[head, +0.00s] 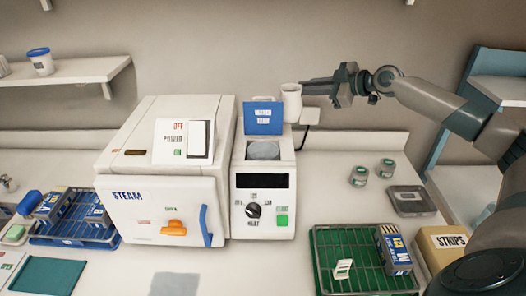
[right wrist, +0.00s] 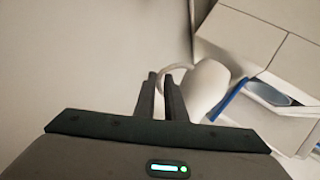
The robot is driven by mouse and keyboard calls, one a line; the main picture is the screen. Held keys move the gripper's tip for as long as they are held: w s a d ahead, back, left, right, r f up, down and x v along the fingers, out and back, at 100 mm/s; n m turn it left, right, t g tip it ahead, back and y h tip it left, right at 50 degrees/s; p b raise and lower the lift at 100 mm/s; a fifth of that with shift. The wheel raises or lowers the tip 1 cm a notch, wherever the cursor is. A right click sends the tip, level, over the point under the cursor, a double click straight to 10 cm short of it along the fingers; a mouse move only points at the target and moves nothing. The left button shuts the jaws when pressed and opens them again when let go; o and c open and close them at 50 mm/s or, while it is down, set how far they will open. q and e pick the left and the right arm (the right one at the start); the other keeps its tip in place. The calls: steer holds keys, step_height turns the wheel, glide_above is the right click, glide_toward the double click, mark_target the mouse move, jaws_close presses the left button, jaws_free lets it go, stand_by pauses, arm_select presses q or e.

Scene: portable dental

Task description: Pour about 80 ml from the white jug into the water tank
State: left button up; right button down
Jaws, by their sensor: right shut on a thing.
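The white jug (head: 291,104) is up at the right edge of the raised blue lid (head: 263,118), above the right side of the white machine. It looks roughly upright in the head view. My right gripper (head: 306,87) comes from the right and is shut on the jug's handle. In the right wrist view the fingers (right wrist: 162,80) close on the handle, with the jug body (right wrist: 205,88) beside them. The water tank's opening (head: 263,150) is uncovered below the lid; it also shows in the right wrist view (right wrist: 268,93). The jug's inside is hidden. My left gripper is out of view.
A white STEAM unit (head: 150,190) stands left of the tank machine. At right are two small jars (head: 359,176), a grey tray (head: 411,200), a green rack (head: 335,283) and a STRIPS box (head: 445,246). A blue rack (head: 72,240) is at left.

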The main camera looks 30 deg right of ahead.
step_height(320, 180, up, 11)
steer(key=a+n+p, duration=0.1)
steer(key=a+p, duration=0.1)
steer(key=p, duration=1.5)
steer(key=s+a+r+n+t+h+b, duration=0.2)
steer(key=s+a+r+n+b, duration=0.1)
steer(key=a+n+b, duration=0.1)
steer(key=shift+s+a+n+t+h, duration=0.3)
steer(key=shift+a+n+h, duration=0.1)
steer(key=shift+a+n, duration=0.5)
steer(key=shift+b, duration=0.3)
